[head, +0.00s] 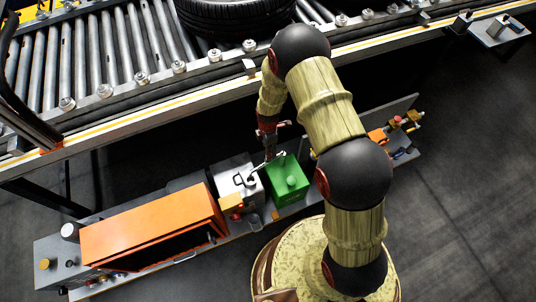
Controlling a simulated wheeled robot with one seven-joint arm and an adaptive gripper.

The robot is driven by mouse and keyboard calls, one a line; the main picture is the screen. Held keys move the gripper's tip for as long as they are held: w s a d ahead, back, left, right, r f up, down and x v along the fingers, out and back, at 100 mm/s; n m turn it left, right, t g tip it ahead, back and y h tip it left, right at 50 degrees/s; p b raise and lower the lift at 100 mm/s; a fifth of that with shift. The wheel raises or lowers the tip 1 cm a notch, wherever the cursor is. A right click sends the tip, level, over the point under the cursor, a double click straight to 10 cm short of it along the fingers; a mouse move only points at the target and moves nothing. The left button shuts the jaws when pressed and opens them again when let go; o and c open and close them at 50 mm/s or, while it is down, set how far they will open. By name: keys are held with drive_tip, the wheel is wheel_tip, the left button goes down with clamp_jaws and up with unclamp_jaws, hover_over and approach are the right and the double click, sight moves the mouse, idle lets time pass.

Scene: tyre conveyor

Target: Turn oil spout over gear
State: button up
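My gripper (269,148) hangs down from my arm just above the small machines below the conveyor. It is small and dark here, and I cannot tell whether its fingers are open or shut. I take this piece for the oil spout. The gripper's tip is close to it, but I cannot tell whether they touch. I cannot make out the gear clearly.
A roller conveyor (105,60) carrying a black tyre (232,12) runs across the back. An orange housing (150,225) stands left of the grey unit. Small orange and red parts (395,128) sit right of my arm. Dark floor (470,215) at right is clear.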

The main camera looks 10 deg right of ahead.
drive_tip(key=shift+r, duration=1.9)
